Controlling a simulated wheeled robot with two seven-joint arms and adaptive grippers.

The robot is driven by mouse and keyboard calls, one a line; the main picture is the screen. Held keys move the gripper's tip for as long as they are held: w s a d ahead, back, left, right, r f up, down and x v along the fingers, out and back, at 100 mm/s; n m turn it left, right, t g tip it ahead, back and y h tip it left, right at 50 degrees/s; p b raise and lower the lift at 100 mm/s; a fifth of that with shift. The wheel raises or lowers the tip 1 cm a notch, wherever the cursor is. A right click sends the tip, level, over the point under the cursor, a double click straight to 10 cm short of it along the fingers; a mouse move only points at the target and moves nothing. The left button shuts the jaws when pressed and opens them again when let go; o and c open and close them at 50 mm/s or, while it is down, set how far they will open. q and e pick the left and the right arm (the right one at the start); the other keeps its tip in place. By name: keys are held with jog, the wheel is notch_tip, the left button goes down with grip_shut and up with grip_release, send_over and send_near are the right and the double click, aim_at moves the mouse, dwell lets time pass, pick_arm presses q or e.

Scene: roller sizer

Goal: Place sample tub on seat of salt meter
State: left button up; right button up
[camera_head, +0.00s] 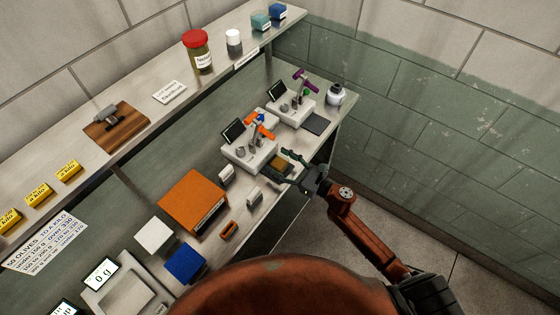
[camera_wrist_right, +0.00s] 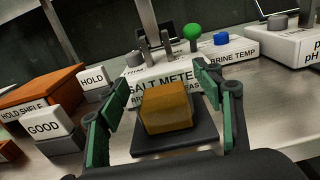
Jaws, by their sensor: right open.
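The sample tub (camera_wrist_right: 167,108) is a yellow-brown block. It sits on the dark square seat (camera_wrist_right: 178,143) in front of the white salt meter (camera_wrist_right: 240,73), apparently resting flat on it. In the head view the tub (camera_head: 281,161) shows small beside the salt meter (camera_head: 243,154). My right gripper (camera_wrist_right: 160,78) is open, with one green finger on each side of the tub and visible gaps between. In the head view the right gripper (camera_head: 277,165) reaches in from the lower right. My left gripper is not in view.
The pH meter (camera_head: 291,110) with its dark pad (camera_head: 317,124) stands behind on the right. The orange hold shelf (camera_head: 193,200) and the HOLD (camera_wrist_right: 92,79) and GOOD (camera_wrist_right: 46,122) blocks are at left. The bench edge lies close under my right arm.

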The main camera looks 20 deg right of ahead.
jog(key=shift+r, duration=0.25)
jog(key=b+v, duration=0.1)
jog(key=v, duration=1.1)
